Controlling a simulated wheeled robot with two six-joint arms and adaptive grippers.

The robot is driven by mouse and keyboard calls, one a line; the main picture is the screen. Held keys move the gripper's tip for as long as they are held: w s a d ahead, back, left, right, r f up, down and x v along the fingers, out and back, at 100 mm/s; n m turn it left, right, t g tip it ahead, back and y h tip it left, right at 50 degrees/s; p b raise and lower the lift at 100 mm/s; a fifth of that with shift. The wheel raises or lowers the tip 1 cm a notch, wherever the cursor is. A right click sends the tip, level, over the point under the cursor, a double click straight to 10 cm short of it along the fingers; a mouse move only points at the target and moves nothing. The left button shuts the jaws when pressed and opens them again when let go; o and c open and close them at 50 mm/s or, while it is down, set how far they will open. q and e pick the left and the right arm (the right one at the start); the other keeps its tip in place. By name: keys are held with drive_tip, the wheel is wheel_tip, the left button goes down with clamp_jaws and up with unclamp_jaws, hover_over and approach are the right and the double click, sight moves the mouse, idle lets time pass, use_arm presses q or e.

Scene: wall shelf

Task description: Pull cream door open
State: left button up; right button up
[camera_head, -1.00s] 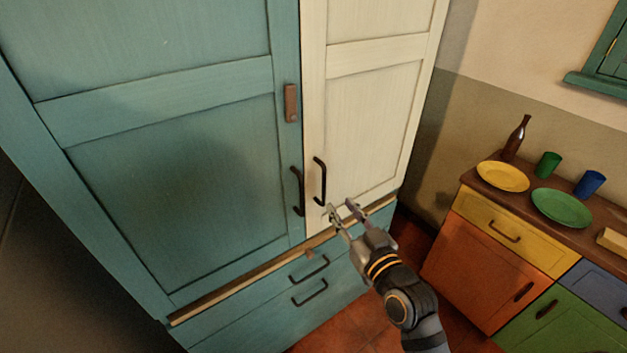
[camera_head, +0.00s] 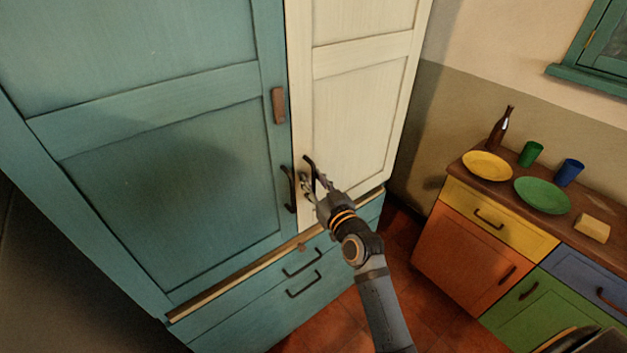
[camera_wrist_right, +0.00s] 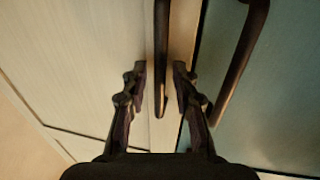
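The cream door (camera_head: 362,105) is the right door of a tall cupboard and looks closed. Its dark bar handle (camera_head: 308,168) is upright near the door's left edge. My right gripper (camera_head: 311,180) is at this handle. In the right wrist view the handle (camera_wrist_right: 161,60) runs down between the two open fingers of the gripper (camera_wrist_right: 160,85), with gaps on both sides. The teal door (camera_head: 170,170) beside it has its own dark handle (camera_head: 289,190), which also shows in the right wrist view (camera_wrist_right: 240,60), outside the fingers. My left gripper is not in view.
Teal drawers (camera_head: 300,285) with dark handles lie below the doors. A brown latch piece (camera_head: 278,105) sits on the teal door. To the right stands a colourful low cabinet (camera_head: 455,255) with plates, cups and a bottle. Red floor is free between them.

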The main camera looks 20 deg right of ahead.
clamp_jaws()
idle(0.4)
